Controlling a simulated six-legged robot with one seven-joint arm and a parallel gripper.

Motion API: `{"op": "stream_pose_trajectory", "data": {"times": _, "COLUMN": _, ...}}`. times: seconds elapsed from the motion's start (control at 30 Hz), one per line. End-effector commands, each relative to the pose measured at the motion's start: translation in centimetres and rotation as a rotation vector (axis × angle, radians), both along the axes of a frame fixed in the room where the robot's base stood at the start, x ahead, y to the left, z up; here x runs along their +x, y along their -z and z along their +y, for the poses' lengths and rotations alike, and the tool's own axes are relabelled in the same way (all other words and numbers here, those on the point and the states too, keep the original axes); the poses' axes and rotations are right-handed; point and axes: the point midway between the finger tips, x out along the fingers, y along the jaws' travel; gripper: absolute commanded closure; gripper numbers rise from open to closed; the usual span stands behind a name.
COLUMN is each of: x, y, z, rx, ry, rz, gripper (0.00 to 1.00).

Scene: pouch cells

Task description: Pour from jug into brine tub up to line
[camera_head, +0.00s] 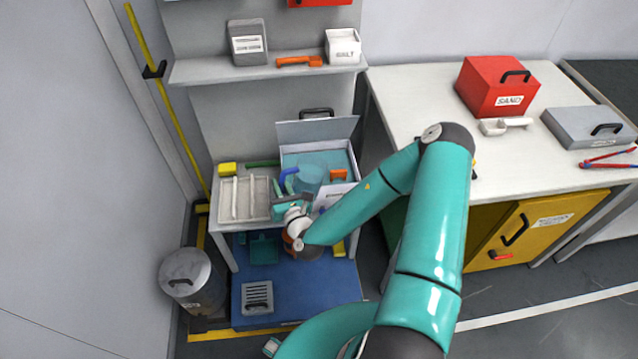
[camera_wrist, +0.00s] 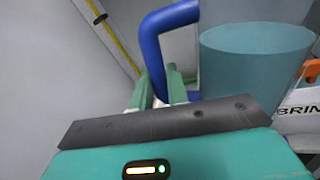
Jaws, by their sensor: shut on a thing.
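The jug (camera_head: 312,178) is a see-through blue cylinder with a blue handle. In the wrist view the jug (camera_wrist: 252,75) stands large at the right, looking upright, with its blue handle (camera_wrist: 150,45) to the left. My gripper (camera_head: 287,196) is shut on the handle; its green fingers also show in the wrist view (camera_wrist: 160,85). The fill line and the jug's liquid level cannot be made out.
A shelf (camera_head: 210,72) hangs above. A metal bin (camera_head: 187,280) stands on the floor at left.

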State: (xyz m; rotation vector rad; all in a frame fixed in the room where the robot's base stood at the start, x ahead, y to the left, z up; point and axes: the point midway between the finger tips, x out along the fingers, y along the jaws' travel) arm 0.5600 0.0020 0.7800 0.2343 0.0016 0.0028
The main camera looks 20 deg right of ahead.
Motion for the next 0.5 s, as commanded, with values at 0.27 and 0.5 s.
{"op": "stream_pose_trajectory", "data": {"times": 0.27, "x": 0.6, "y": -0.3, "z": -0.2, "rx": 0.005, "ry": 0.004, "rz": -0.006, "gripper": 1.00}}
{"op": "stream_pose_trajectory", "data": {"times": 0.5, "x": 1.5, "y": -0.4, "z": -0.3, "rx": 0.017, "ry": 0.003, "rz": -0.005, "gripper": 1.00}}
